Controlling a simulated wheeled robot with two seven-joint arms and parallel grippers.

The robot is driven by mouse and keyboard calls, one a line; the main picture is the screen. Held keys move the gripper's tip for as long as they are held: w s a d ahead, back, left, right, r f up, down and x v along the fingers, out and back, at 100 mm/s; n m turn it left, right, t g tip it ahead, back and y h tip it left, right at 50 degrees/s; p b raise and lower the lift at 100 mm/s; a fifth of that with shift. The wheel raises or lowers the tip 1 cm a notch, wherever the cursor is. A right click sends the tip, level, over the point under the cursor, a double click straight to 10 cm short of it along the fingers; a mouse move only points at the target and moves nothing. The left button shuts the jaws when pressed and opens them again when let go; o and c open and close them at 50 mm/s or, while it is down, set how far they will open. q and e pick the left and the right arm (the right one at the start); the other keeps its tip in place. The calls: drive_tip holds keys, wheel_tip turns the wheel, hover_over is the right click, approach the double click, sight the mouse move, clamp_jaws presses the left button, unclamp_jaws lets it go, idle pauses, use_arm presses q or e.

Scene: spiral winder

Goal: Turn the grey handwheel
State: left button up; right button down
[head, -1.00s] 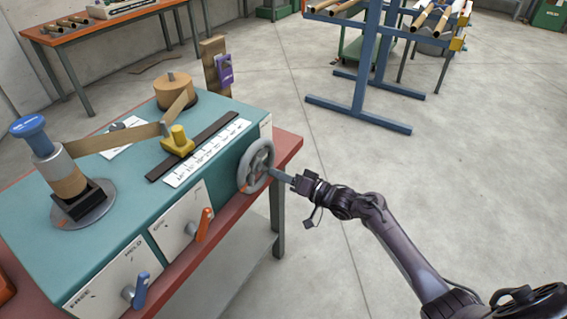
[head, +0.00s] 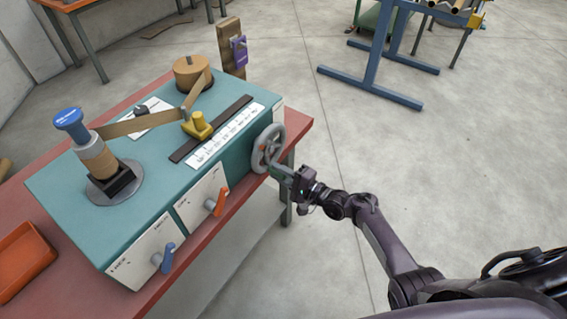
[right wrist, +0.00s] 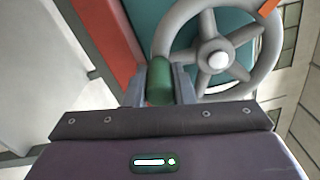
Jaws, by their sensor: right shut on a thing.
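The grey handwheel (head: 268,148) is on the right end of the teal machine (head: 155,125). It also shows in the right wrist view (right wrist: 270,47), with spokes, a pale hub and an orange mark on its rim. My right gripper (head: 277,170) is at the wheel's lower rim. In the right wrist view its fingers (right wrist: 160,82) are shut around a green cylindrical handle (right wrist: 160,78) at the wheel's rim. The fingers hide part of the handle and rim. My left gripper is not in view.
The machine stands on a red-topped bench (head: 299,135). An orange lever (head: 217,203) and a blue lever (head: 163,258) jut from its front. A yellow guide (head: 197,126), a paper strip and a blue-capped spindle (head: 72,122) are on top.

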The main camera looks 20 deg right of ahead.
drive_tip(key=shift+s+a+r+m+p, duration=0.2)
drive_tip(key=shift+s+a+m+p, duration=0.15)
drive_tip(key=shift+m+p, duration=0.4)
drive_tip(key=shift+s+a+r+m+p, duration=0.3)
drive_tip(key=shift+m+p, duration=0.2)
drive_tip(key=shift+m, duration=0.4)
drive_tip(key=shift+s+a+r+m+p, duration=0.2)
drive_tip(key=shift+a+m+p, duration=0.2)
drive_tip(key=shift+m+p, duration=0.35)
drive_tip(key=c, duration=1.2)
unclamp_jaws()
drive_tip(key=shift+c, duration=0.2)
drive_tip(key=v, duration=0.7)
drive_tip(key=shift+s+d, duration=0.25)
drive_tip(key=shift+s, duration=0.1)
drive_tip(key=shift+f, duration=0.1)
